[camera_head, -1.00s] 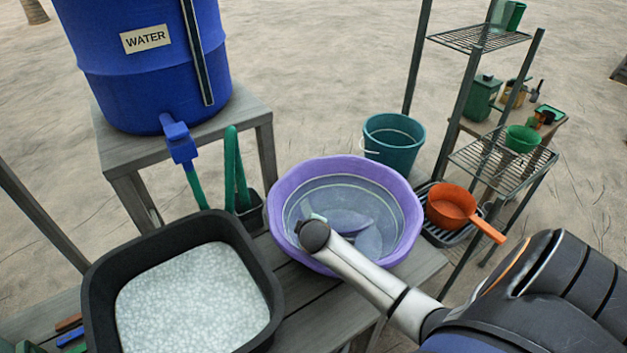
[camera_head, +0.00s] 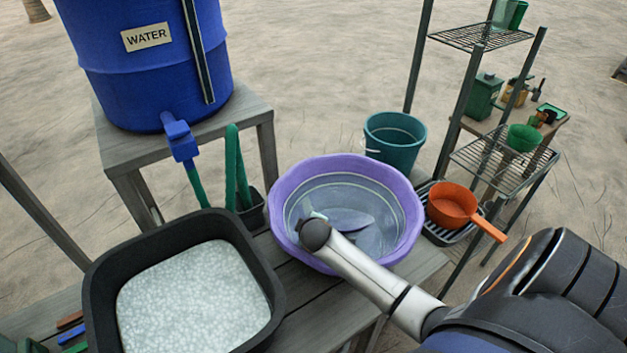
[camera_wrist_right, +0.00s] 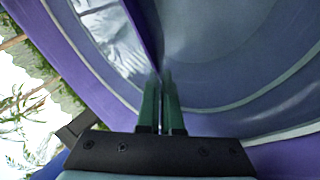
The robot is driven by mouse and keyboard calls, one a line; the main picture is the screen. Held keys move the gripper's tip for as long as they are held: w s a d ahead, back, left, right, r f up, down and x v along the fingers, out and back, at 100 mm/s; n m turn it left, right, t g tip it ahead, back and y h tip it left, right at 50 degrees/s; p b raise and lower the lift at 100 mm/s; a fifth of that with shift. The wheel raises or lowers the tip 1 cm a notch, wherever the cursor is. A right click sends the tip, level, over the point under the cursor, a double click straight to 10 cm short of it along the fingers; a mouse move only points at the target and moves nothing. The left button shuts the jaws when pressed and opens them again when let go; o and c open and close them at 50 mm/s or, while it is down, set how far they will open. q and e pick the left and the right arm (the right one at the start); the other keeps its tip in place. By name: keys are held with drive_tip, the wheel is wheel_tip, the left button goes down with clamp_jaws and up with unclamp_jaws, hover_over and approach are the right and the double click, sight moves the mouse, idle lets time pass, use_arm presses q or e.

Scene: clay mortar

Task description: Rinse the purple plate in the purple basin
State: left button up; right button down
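The purple basin (camera_head: 405,190) stands on the wooden table with water in it. Inside it, a bluish-purple oval shape, apparently the purple plate (camera_head: 350,217), lies low in the water and is partly hidden by my right arm. My right arm reaches over the basin's near rim, and its wrist hides the fingers in the head view. In the right wrist view, the green fingers of my right gripper (camera_wrist_right: 161,80) are nearly together, with a thin purple plate edge (camera_wrist_right: 145,40) between their tips. The basin wall (camera_wrist_right: 85,95) curves around them. My left gripper is out of view.
A black tub (camera_head: 265,270) of pale speckled liquid stands left of the basin. A blue water barrel (camera_head: 150,85) with a tap is behind it. A teal bucket (camera_head: 394,140), an orange pan (camera_head: 452,205) on a rack and a metal shelf (camera_head: 505,160) stand behind and right.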

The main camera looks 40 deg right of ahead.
drive_tip(key=shift+s+d, duration=0.15)
drive_tip(key=shift+s, duration=0.2)
drive_tip(key=shift+r, duration=0.1)
wheel_tip(320, 180, up, 21)
drive_tip(key=shift+r, duration=0.2)
idle(1.4)
drive_tip(key=shift+f, duration=0.1)
idle(0.9)
